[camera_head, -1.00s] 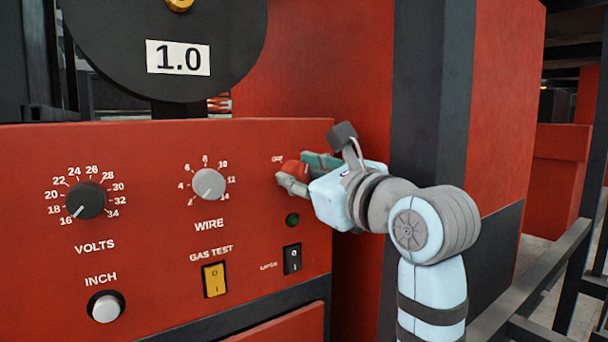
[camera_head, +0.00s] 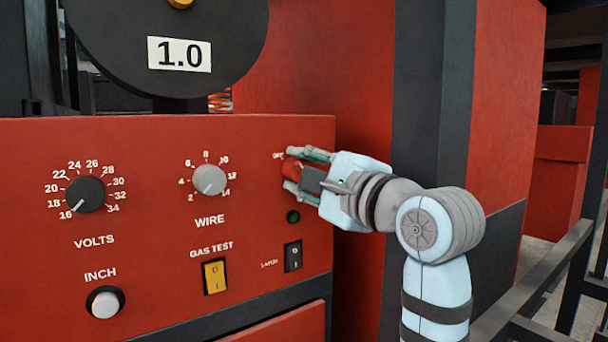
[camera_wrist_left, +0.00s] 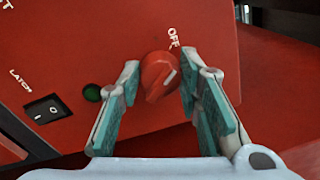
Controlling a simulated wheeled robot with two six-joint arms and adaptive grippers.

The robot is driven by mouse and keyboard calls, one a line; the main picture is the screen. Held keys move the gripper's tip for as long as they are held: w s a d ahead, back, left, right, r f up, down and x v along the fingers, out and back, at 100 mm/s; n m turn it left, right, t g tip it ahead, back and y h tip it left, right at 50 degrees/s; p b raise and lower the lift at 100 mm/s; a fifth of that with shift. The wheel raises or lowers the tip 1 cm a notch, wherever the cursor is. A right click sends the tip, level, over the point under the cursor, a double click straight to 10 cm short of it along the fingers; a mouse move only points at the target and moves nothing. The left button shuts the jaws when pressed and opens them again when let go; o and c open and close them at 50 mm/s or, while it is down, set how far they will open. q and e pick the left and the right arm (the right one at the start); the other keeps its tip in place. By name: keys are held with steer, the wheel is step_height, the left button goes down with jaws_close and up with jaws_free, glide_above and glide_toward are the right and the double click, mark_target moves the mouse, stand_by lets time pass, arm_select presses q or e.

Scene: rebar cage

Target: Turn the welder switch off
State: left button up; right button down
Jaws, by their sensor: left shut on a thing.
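The welder switch is a red rotary knob (camera_head: 291,168) at the right end of the red panel. It also shows in the left wrist view (camera_wrist_left: 154,72), with a white pointer line slanting to the upper right, roughly toward the printed OFF label (camera_wrist_left: 174,37). My left gripper (camera_head: 297,170) is shut around the knob, a finger on each side. Its teal finger pads flank the knob in the wrist view (camera_wrist_left: 160,85). In the head view the fingers hide part of the knob. My right gripper is not in view.
A green lamp (camera_head: 293,217) and a black latch rocker (camera_head: 293,256) sit below the knob. Further left are a yellow gas test rocker (camera_head: 215,277), the grey wire knob (camera_head: 209,180), the black volts knob (camera_head: 85,194) and the white inch button (camera_head: 105,304). A dark railing (camera_head: 540,275) stands at right.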

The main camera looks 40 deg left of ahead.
arm_select(q)
steer(key=shift+n, duration=0.9)
steer(key=o, duration=1.1)
steer(key=shift+o, duration=0.2)
